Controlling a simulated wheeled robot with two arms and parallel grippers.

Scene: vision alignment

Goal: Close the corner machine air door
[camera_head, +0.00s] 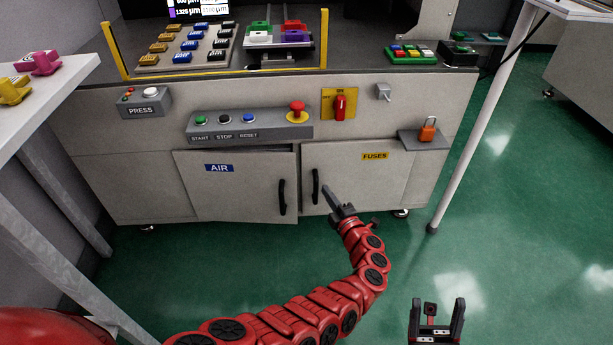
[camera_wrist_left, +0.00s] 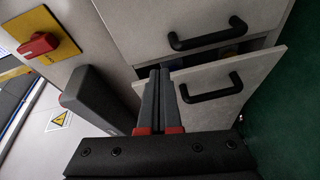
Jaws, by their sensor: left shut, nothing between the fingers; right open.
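The AIR door (camera_head: 230,185) is the left lower door of the machine, with a blue label and a black handle (camera_head: 282,197). It stands slightly ajar. In the left wrist view the AIR door (camera_wrist_left: 225,105) sticks out, with a dark gap beside the FUSES door (camera_wrist_left: 185,25). My left gripper (camera_head: 334,197) is shut and empty, in front of the FUSES door (camera_head: 350,165), right of the AIR door's handle. Its closed fingers (camera_wrist_left: 162,75) point toward the gap; contact cannot be told. My right gripper (camera_head: 436,308) is open and empty above the floor at lower right.
Above the doors are a button bar (camera_head: 250,125), a red rotary switch (camera_head: 340,106) and a small shelf with an orange padlock (camera_head: 427,130). A white table leg (camera_head: 470,145) stands at right. A white table (camera_head: 45,85) is at left. Green floor is free in front.

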